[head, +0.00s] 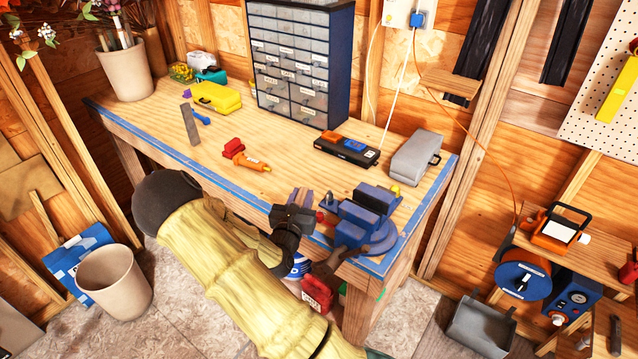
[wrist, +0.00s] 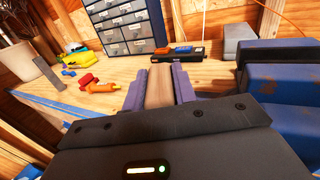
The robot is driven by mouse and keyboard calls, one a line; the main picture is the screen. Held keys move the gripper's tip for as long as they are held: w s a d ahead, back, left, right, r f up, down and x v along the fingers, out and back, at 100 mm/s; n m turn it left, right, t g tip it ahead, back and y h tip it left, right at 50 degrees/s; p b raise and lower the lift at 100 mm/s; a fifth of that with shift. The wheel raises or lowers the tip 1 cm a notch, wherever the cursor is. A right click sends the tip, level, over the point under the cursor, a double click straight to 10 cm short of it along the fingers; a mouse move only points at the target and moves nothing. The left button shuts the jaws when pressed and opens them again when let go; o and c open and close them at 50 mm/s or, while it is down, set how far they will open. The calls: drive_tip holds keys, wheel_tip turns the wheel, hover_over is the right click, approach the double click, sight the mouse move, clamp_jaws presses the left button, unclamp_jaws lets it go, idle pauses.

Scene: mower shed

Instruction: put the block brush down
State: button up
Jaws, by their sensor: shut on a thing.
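My gripper (head: 296,208) is over the front edge of the workbench (head: 300,160), just left of the blue vise (head: 368,215). In the wrist view, its two purple-grey fingers (wrist: 159,80) are closed on the block brush (wrist: 158,90). Only a plain, light-brown wooden part of the brush shows between the fingers. The brush's bristles are hidden, and I cannot make the brush out in the head view. I cannot tell whether it touches the bench top.
A drawer cabinet (head: 300,60) stands at the back. An orange-handled tool (head: 250,163), a yellow case (head: 215,97), a black device (head: 346,148) and a grey box (head: 415,160) lie on the bench. The wood between the orange tool and the black device is clear.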

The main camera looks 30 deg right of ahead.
drive_tip(key=s+a+f+n+t+y+b, duration=0.1)
drive_tip(key=s+a+f+n+y+b, duration=0.1)
drive_tip(key=f, duration=0.9)
drive_tip(key=s+a+f+n+t+y+b, duration=0.1)
drive_tip(key=a+f+n+y+b, duration=0.3)
drive_tip(key=a+f, duration=0.5)
drive_tip(key=s+a+f+n+t+y+b, duration=0.2)
drive_tip(key=a+f+y+b, duration=0.3)
drive_tip(key=f, duration=0.8)
drive_tip(key=shift+s+a+n+t+y, duration=0.3)
drive_tip(key=shift+a+n+t+y, duration=0.25)
drive_tip(key=shift+y, duration=0.35)
